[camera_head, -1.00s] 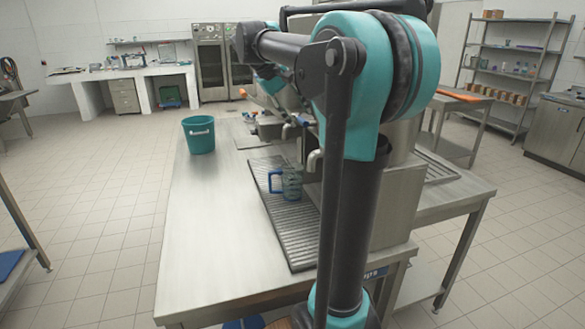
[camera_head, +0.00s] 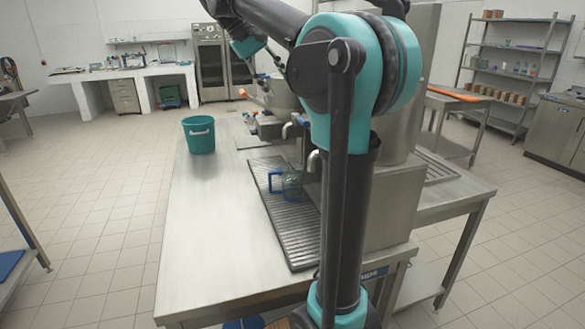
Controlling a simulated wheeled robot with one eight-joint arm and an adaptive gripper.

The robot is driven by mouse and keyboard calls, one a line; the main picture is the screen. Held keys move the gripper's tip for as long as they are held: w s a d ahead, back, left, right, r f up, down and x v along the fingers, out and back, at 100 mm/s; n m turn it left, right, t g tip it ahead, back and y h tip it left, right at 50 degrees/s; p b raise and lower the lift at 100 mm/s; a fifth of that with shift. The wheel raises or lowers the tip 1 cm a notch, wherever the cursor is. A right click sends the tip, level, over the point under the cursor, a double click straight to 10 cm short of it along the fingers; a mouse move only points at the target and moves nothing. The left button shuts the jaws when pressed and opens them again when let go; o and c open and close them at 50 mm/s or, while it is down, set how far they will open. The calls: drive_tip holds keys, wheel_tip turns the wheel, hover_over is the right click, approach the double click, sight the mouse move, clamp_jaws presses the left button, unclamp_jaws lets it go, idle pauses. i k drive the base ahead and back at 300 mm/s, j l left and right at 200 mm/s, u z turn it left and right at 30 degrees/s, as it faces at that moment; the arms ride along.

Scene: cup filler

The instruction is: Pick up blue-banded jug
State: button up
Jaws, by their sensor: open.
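The jug (camera_head: 292,184) is see-through with a bluish tint and a blue handle (camera_head: 275,180) on its left side. It stands upright on the ribbed drip tray (camera_head: 284,232), under the spouts of the steel machine. My arm crosses the picture in front of the machine, right of the jug. Nothing of mine visibly touches the jug.
A teal bucket (camera_head: 199,135) stands on the steel table (camera_head: 205,235), left of the tray. The table's left and front parts are clear. The machine (camera_head: 393,205) rises just right of the tray. Shelves (camera_head: 510,70) stand at the back right.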

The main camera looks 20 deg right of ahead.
sight(291, 173)
drive_tip(key=l+u, duration=0.25)
drive_tip(key=u, duration=0.2)
drive_tip(key=k+l+u, duration=0.1)
drive_tip(key=u, duration=0.35)
drive_tip(key=k+l+u, duration=0.1)
drive_tip(key=l+u, duration=0.15)
drive_tip(key=u, duration=0.2)
